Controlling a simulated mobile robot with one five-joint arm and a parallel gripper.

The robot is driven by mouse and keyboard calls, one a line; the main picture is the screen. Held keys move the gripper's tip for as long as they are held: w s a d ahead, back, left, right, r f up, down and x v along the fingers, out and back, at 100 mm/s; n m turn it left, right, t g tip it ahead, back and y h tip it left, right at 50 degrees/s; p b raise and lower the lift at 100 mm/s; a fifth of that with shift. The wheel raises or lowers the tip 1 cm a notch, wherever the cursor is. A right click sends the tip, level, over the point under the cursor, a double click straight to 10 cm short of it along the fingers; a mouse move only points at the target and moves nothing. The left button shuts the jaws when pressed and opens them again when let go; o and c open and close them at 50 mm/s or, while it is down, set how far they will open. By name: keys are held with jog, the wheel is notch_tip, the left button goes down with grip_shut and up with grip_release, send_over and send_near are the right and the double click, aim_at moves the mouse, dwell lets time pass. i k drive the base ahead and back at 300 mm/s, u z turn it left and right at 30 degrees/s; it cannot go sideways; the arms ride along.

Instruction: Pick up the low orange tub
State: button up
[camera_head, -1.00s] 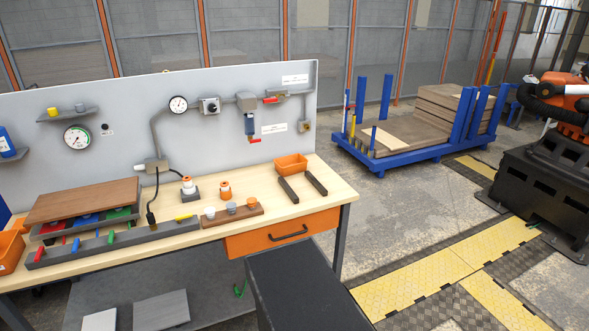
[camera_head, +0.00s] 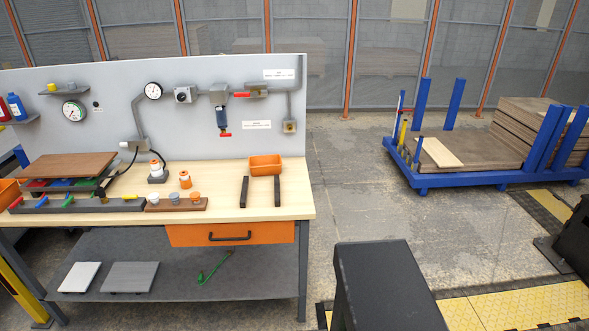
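A low orange tub (camera_head: 265,165) sits on the wooden bench top (camera_head: 225,207), near its right end and close to the grey back panel. It looks empty, though its inside is only partly seen. Two dark bars (camera_head: 260,191) lie on the bench just in front of it, side by side with a gap between them. Another orange container (camera_head: 8,193) is cut off at the left edge of the picture. My gripper is not in view.
Small white-and-orange parts (camera_head: 157,170), a brown block with round pegs (camera_head: 177,204) and a grey rack (camera_head: 78,206) stand left of the tub. An orange drawer (camera_head: 231,234) is below. A blue cart (camera_head: 453,179) stands right. Open floor lies between.

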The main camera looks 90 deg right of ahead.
aim_at(264, 164)
jog(key=u, duration=0.15)
jog(key=k, duration=0.8)
jog(key=z, duration=1.4)
jog(key=i, duration=0.8)
jog(key=u, duration=0.05)
